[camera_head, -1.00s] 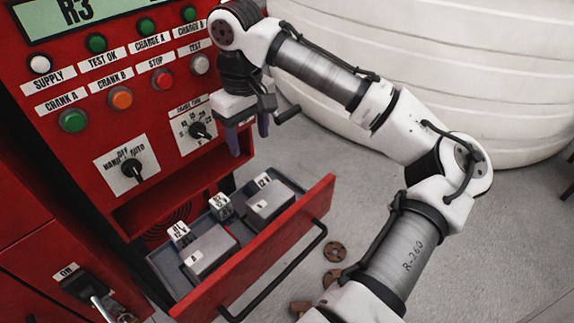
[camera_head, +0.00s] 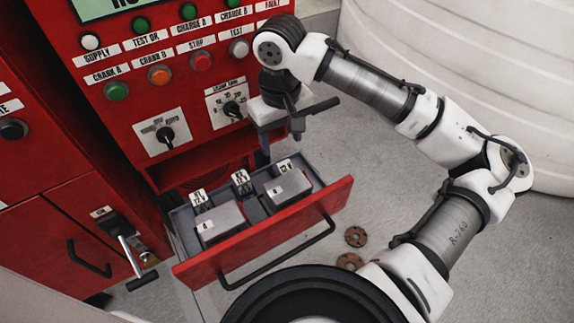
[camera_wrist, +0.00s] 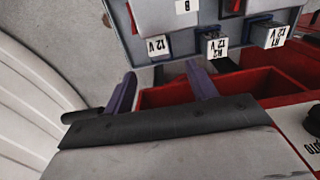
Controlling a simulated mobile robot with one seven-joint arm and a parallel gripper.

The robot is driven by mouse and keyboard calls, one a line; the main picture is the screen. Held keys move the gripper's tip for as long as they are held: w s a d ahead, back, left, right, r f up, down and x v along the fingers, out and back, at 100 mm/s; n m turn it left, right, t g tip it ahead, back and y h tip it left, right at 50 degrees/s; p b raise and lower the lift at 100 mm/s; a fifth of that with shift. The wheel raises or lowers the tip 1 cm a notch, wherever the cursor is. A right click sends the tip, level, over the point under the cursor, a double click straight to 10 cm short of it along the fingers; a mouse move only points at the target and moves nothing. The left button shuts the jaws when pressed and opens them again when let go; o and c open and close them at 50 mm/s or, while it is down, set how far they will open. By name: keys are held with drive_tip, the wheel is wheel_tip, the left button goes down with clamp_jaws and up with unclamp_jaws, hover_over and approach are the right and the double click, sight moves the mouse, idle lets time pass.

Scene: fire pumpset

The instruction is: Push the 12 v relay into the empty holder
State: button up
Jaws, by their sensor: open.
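The open red drawer (camera_head: 335,203) holds several grey parts. Three small blocks with white tags stand along its back edge. In the wrist view the tags read plain 12 V (camera_wrist: 157,46), R2 12 V (camera_wrist: 214,46) and R1 12 V (camera_wrist: 272,36). The plain 12 V block (camera_head: 284,166) is the rightmost in the head view. My gripper (camera_head: 281,143) is open and empty, just above and behind that block. Its two purple fingers (camera_wrist: 162,88) are apart in the wrist view, with nothing between them. I cannot make out an empty holder.
Two larger grey boxes (camera_head: 219,222) (camera_head: 289,187) lie in the drawer. A red panel (camera_head: 185,75) with buttons and dials rises behind it. A white ribbed tank (camera_head: 460,80) stands at the right. Brown discs (camera_head: 355,237) lie on the floor.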

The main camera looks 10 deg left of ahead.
sight(282, 162)
wheel_tip(282, 162, down, 9)
drive_tip(key=shift+w+p, duration=0.15)
drive_tip(key=shift+p, duration=0.8)
drive_tip(key=c, duration=1.2)
